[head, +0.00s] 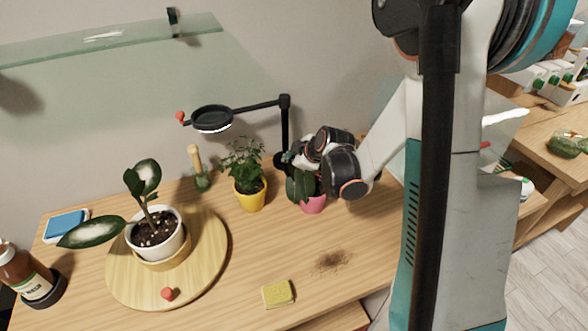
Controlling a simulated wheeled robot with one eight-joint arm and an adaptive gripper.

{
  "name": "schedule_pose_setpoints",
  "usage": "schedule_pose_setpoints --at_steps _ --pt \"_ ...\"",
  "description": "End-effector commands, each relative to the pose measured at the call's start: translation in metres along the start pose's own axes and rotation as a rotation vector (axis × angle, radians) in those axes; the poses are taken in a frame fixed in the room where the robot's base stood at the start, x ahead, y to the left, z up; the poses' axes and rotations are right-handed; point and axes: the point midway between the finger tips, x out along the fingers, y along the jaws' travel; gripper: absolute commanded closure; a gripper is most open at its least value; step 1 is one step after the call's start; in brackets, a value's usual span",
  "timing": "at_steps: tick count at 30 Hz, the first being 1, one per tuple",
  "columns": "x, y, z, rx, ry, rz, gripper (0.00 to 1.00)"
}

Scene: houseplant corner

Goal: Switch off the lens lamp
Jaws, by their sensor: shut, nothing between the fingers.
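The lens lamp (212,118) has a round black head on a jointed black arm, with a red knob (181,116) on the head's left side. A bright white strip shows along the head's lower rim, so it looks lit. Its black post (285,122) stands at the back of the table; the lower end and any switch there are hidden behind my gripper and the plants. My gripper (287,159) is shut and empty, pointing left close beside the lower post. I cannot tell whether it touches the post. It is above the pink pot's plant.
A yellow pot (250,200) and a pink pot (314,203) stand near my gripper. A white pot (172,246) stands on a round wooden board (215,262) with a red knob. A yellow sponge (278,294) and spilled soil (332,262) lie in front. A glass shelf (120,40) hangs above.

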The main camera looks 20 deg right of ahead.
Motion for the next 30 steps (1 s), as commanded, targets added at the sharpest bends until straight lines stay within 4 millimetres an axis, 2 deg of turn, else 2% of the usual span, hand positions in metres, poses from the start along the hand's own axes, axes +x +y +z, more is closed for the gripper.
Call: schedule_pose_setpoints --at_steps 30 --pt "0.0059 -0.0045 0.0045 0.0 0.0 0.0 1.0"
